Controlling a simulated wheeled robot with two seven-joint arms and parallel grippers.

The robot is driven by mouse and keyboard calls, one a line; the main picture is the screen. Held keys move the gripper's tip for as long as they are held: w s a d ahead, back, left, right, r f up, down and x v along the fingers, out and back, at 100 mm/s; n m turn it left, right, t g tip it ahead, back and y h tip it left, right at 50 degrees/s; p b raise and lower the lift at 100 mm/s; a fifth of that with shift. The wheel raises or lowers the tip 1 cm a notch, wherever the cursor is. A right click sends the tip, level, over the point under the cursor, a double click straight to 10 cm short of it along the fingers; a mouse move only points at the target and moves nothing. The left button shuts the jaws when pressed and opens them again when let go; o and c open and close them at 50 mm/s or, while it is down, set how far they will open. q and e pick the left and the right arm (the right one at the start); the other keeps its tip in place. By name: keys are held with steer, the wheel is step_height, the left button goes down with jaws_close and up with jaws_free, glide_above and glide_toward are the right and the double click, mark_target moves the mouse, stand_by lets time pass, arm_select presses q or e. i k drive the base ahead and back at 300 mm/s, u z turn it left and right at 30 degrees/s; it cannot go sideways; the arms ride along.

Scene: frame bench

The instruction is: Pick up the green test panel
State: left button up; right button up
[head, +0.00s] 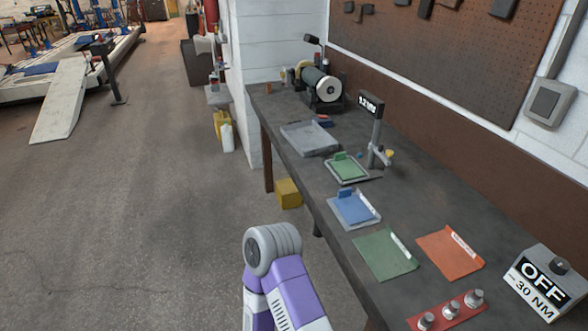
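A small green panel (346,167) with a raised tab on its far edge lies in a light grey frame on the bench. The frame sits beside a dark post with a small display (371,104). A similar blue panel (353,208) with a tab lies on a grey tray nearer to me. One of my arms, purple and grey, rises at the bottom middle, left of the bench edge. Neither of my grippers shows, so I cannot tell their state.
The dark bench (460,208) runs along the wall. On it are a green mat (385,256), an orange mat (450,253), a red strip with metal knobs (450,310), an "OFF" box (545,283), a grey tray (309,139) and a grinder (322,87).

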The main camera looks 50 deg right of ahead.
mark_target(345, 167)
steer(key=u, duration=0.1)
steer(key=i, duration=1.2)
steer(key=z, duration=0.3)
steer(key=i, duration=2.05)
steer(key=z, duration=1.5)
steer(key=i, duration=1)
steer(key=z, duration=1.2)
